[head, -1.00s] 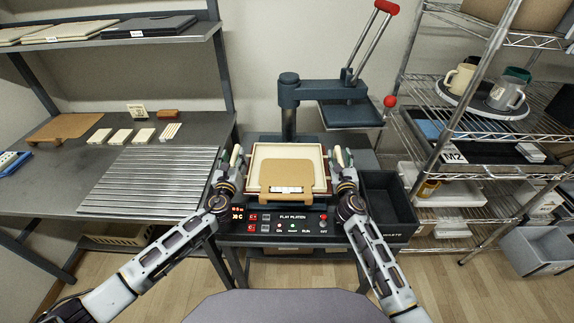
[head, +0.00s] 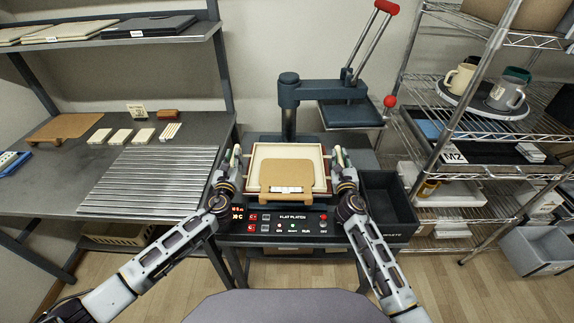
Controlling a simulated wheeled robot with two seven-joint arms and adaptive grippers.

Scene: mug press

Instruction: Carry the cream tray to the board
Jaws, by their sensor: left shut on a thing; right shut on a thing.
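The cream tray (head: 256,152) is level in front of the press, over or on the flat platen; I cannot tell whether it touches. A tan panel with a small white strip (head: 285,173) lies in it. My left gripper (head: 236,160) is shut on the tray's left side, and my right gripper (head: 339,160) is shut on its right side. The fingertips are small and partly hidden. A tan board (head: 66,127) lies at the back left of the left table. A ribbed grey panel (head: 150,180) lies at that table's front right.
The press arm (head: 330,90) with its raised upper plate and red-tipped lever stands behind the tray. A black bin (head: 388,205) is at the right. A wire shelf (head: 480,135) holds mugs further right. The left table also bears several cream blocks (head: 120,137).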

